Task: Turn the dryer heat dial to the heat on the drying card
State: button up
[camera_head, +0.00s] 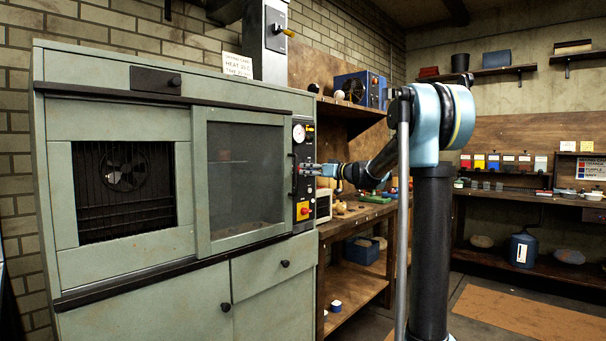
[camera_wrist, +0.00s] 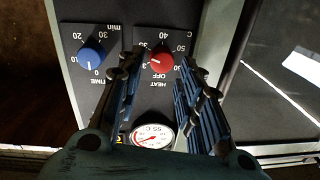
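The green dryer (camera_head: 85,130) fills the left of the head view. The white drying card (camera_head: 238,65) stands on top of it; it has a HEAT line in C, but its digits are too small to read surely. In the wrist view the red heat dial (camera_wrist: 160,58) sits on the dark panel, with OFF and a numbered scale around it; where its pale mark points is hard to tell. My gripper (camera_wrist: 158,72) is open, a finger on each side of the red dial, apart from it as far as I see. In the head view my gripper (camera_head: 307,169) is at the panel.
A blue time dial (camera_wrist: 91,58) sits beside the heat dial, left of my gripper. A round gauge (camera_wrist: 153,135) lies below, between the fingers. A red and yellow switch (camera_head: 304,210) is lower on the panel. A wooden bench (camera_head: 355,215) stands right of the dryer.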

jog(key=shift+x, duration=1.65)
jog(key=c, duration=0.8)
jog(key=shift+w+m, duration=0.15)
jog(key=shift+m, duration=1.05)
jog(key=shift+d, duration=0.1)
